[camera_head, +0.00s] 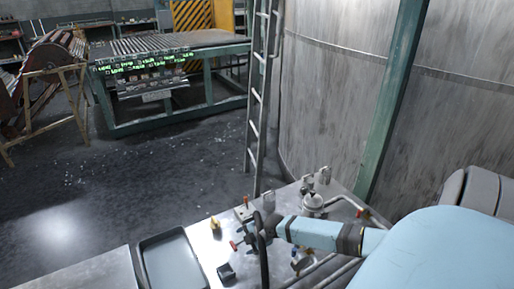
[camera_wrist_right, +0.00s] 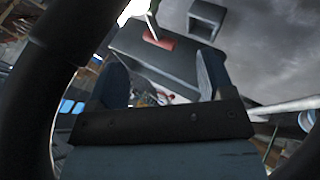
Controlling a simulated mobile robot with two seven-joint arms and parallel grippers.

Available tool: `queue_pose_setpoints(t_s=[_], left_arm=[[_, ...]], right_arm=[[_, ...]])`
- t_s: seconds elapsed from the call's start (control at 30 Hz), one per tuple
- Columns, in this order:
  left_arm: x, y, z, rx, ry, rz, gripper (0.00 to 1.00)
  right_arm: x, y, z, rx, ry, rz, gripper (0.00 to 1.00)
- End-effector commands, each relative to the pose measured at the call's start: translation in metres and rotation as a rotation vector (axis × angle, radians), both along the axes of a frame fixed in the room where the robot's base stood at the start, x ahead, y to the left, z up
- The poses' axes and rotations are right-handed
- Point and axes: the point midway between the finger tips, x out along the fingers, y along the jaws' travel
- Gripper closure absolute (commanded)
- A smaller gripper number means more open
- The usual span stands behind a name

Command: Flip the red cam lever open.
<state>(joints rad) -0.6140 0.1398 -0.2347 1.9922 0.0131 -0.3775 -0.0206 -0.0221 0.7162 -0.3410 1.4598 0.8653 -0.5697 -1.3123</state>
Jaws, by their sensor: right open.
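A red-tipped lever (camera_head: 235,245) sticks out to the left of my right gripper, low over the metal bench top. In the right wrist view a red piece (camera_wrist_right: 158,41) on a thin light rod lies across a grey block, beyond the fingertips. I take it to be the lever, but cannot be sure. My right gripper (camera_head: 259,224) is over the bench fittings; its wrist and dark cable hide part of them. In the wrist view the right gripper (camera_wrist_right: 160,66) has its two blue-grey fingers wide apart, nothing between them. My left gripper is out of view.
The metal bench (camera_head: 205,250) holds a grey tray (camera_head: 172,262), a small yellow part (camera_head: 215,224), a dark block (camera_head: 226,272) and an orange-knobbed fitting (camera_head: 244,208). Pipes and valves stand to the right. A ladder (camera_head: 256,110) and a large tank (camera_head: 330,90) rise behind.

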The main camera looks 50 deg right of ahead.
Motion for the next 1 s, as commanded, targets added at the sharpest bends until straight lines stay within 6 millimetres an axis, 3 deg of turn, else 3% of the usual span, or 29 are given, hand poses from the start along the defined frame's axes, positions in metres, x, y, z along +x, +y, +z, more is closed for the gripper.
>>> queue_pose_setpoints(t_s=[0.2, 0.43, 0.77, 0.8, 0.83, 1.0], left_arm=[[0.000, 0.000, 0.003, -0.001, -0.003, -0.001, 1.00], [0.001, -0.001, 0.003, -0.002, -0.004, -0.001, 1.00], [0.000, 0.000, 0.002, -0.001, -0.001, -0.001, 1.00], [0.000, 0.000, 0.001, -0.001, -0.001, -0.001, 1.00], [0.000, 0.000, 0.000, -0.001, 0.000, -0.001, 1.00], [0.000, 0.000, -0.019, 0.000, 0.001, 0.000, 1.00]], right_arm=[[-0.030, -0.010, 0.037, -0.004, 0.001, 0.004, 0.25], [-0.046, -0.015, 0.057, -0.002, 0.002, 0.002, 0.25], [-0.047, -0.015, 0.060, 0.000, 0.001, 0.000, 0.25], [-0.047, -0.015, 0.060, 0.001, 0.001, 0.000, 0.19], [-0.046, -0.015, 0.059, 0.002, 0.003, 0.000, 0.19], [-0.027, 0.002, 0.043, 0.036, 0.061, -0.010, 0.19]])
